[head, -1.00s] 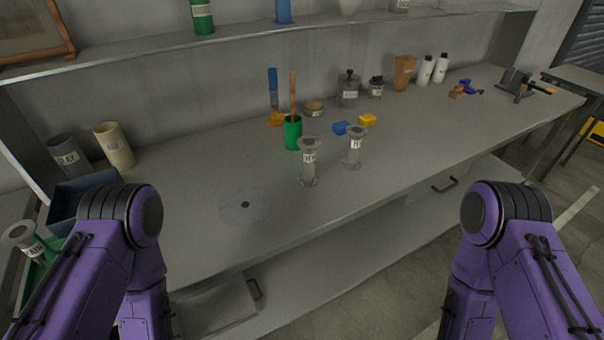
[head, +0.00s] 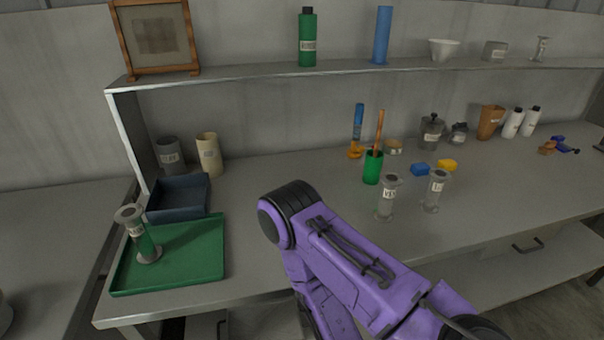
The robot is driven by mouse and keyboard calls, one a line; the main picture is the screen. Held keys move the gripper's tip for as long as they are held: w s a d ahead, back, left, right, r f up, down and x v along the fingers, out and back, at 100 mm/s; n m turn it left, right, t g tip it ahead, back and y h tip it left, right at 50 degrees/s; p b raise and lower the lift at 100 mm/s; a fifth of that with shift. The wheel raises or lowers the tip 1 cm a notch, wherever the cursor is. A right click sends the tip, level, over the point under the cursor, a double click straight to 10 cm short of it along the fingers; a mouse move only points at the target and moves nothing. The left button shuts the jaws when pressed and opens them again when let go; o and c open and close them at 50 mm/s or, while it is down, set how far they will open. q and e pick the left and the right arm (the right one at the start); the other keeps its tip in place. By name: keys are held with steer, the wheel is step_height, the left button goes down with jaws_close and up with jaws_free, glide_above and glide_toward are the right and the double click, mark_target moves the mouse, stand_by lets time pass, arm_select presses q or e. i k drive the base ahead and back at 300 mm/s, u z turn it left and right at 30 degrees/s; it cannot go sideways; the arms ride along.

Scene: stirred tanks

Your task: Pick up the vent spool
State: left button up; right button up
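The vent spool (head: 387,197) is a grey flanged spool with a white label that seems to start with "VE". It stands upright near the middle of the bench, right of a green cup (head: 373,168). A similar spool (head: 436,191) with another, hard-to-read label stands just to its right, apart from it. A third flanged spool (head: 139,234), with a green lower part, stands on the green tray at the left. A purple arm link of mine fills the lower middle, in front of the bench. Neither of my grippers is in the head view.
A blue bin (head: 205,196) and green tray (head: 213,268) occupy the bench's left end. Blue (head: 420,169) and yellow blocks (head: 447,165) lie behind the spools; jars and bottles stand farther back. A shelf (head: 270,75) runs above. Bench surface right of the spools is clear.

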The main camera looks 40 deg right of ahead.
mark_target(391, 180)
steer(key=u, duration=0.45)
steer(key=k, duration=1.2)
steer(key=z, duration=1.95)
steer(key=i, duration=0.4)
steer(key=u, duration=0.05)
